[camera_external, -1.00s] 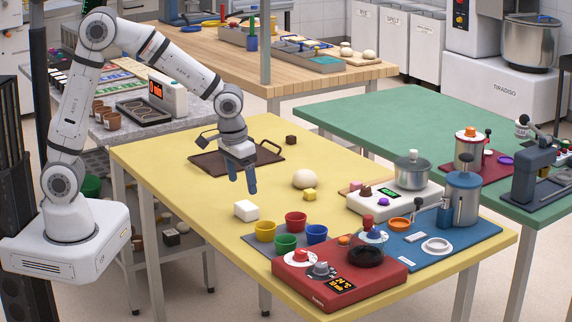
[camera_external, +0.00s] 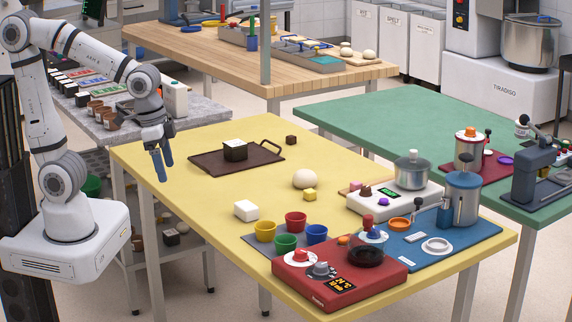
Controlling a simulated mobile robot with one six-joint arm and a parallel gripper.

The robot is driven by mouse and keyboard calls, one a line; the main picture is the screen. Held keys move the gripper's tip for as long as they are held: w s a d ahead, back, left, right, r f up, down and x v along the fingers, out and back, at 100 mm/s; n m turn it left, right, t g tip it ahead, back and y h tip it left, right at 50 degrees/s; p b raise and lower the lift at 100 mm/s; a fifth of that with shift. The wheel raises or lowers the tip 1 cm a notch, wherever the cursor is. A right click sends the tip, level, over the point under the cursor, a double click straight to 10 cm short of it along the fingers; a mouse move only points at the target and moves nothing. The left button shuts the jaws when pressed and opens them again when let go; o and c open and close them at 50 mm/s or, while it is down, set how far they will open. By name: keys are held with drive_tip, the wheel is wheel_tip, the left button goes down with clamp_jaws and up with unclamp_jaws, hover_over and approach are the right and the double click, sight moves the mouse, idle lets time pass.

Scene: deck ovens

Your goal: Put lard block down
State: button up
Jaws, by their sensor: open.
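A plain white block (camera_external: 246,210), which looks like the lard block, lies on the yellow table (camera_external: 365,165) to the left of the coloured cups. A dark block with a white top (camera_external: 235,150) sits on the brown tray (camera_external: 207,162); I cannot tell whether its white top is a separate piece. My gripper (camera_external: 163,166) is open and empty, pointing down over the left edge of the yellow table. It is left of the tray and apart from both blocks.
Yellow, red, green and blue cups (camera_external: 295,221) stand near the front. A red control box (camera_external: 325,287) and blue mat (camera_external: 480,235) fill the front right. The left front is clear.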

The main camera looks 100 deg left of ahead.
drive_tip(key=s, duration=0.1)
drive_tip(key=s+d+m, duration=0.1)
drive_tip(key=s, duration=0.1)
drive_tip(key=s+d+m, duration=0.1)
drive_tip(key=shift+s+d+f, duration=0.1)
drive_tip(key=shift+s+f, duration=0.15)
drive_tip(key=shift+f, duration=0.15)
drive_tip(key=shift+r+p, duration=1.05)
drive_tip(key=shift+r, duration=0.15)
